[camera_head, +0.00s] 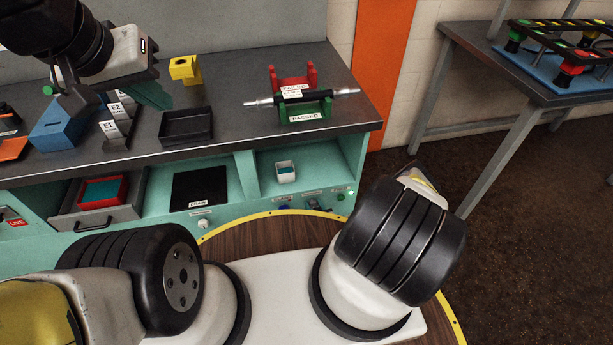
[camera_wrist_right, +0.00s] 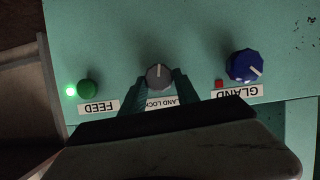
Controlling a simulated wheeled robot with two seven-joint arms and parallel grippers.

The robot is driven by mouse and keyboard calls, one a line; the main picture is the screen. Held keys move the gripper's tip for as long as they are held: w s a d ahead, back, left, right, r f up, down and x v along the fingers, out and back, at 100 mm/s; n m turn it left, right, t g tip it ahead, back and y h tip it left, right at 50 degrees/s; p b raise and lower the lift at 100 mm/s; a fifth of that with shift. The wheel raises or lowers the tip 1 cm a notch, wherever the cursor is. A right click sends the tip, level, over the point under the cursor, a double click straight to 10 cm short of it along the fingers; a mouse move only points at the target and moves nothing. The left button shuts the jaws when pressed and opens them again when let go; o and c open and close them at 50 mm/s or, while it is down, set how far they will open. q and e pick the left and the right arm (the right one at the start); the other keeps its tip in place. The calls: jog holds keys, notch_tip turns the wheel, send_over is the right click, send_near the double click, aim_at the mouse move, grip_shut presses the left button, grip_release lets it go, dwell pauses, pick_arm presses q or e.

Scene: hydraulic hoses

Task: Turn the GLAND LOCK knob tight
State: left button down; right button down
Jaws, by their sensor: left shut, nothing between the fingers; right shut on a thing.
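The GLAND LOCK knob (camera_wrist_right: 159,76) is a small grey dial with a white pointer line. The line points straight up in the right wrist view. Its label, partly covered, sits below it and reads upside down. My right gripper (camera_wrist_right: 158,84) has its two teal fingers on either side of the knob, closed on it. In the head view the right arm's thick black joint shows at the right, but I cannot make out the gripper clearly. My left gripper (camera_head: 152,92) is shut and empty above the bench at the upper left.
The blue GLAND knob (camera_wrist_right: 244,66) and a small red light (camera_wrist_right: 219,84) sit to the right of the grey knob. A hose (camera_head: 300,97) lies on the PASSED stand (camera_head: 306,112).

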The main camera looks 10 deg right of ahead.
jog(key=m+y, duration=0.2)
jog(key=m, duration=0.1)
jog(key=shift+d, duration=0.3)
jog(key=shift+d+f+m+y, duration=0.1)
jog(key=shift+f+m+y, duration=0.05)
jog(key=shift+m+y, duration=0.7)
jog(key=m+y, duration=0.2)
jog(key=m, duration=0.1)
jog(key=shift+d+f+t, duration=0.1)
jog(key=shift+f+t, duration=0.05)
jog(key=shift+t, duration=0.25)
jog(key=shift+m+t+y, duration=0.3)
jog(key=shift+m+y, duration=0.05)
jog(key=shift+m, duration=0.7)
jog(key=shift+d, duration=0.1)
jog(key=c, duration=0.9)
grip_release()
